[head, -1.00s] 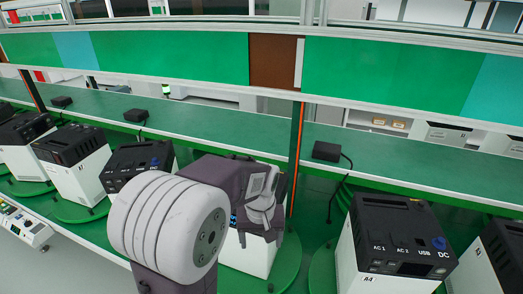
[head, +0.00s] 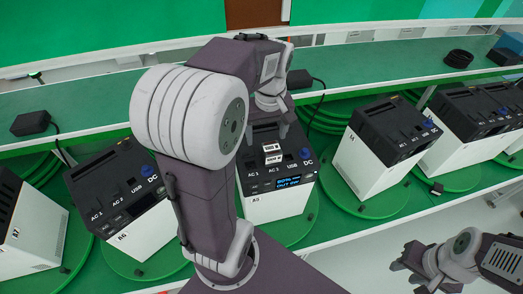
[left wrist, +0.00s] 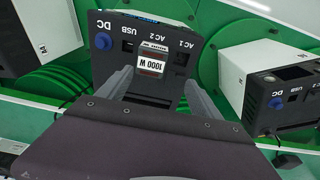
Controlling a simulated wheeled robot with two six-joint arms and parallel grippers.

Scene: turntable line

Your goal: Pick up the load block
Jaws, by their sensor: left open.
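The load block (left wrist: 152,62) is a small dark block with a white and red "1000 W" label. It sits on the front panel of a black-topped white power station (left wrist: 137,28), by the AC 2 socket. In the head view the load block (head: 272,153) shows below my left gripper (head: 270,134). The station's display is lit blue. In the left wrist view my left gripper (left wrist: 158,88) is open, one finger to each side of the block and short of it; I see no contact. My right gripper (head: 408,272) is at the lower right, away from the block; its jaw opening is unclear.
More power stations (head: 392,130) stand on green turntables (head: 350,200) to both sides. A green shelf (head: 380,65) with black adapters (head: 299,79) and cables runs behind. My left arm hides part of the neighbouring area.

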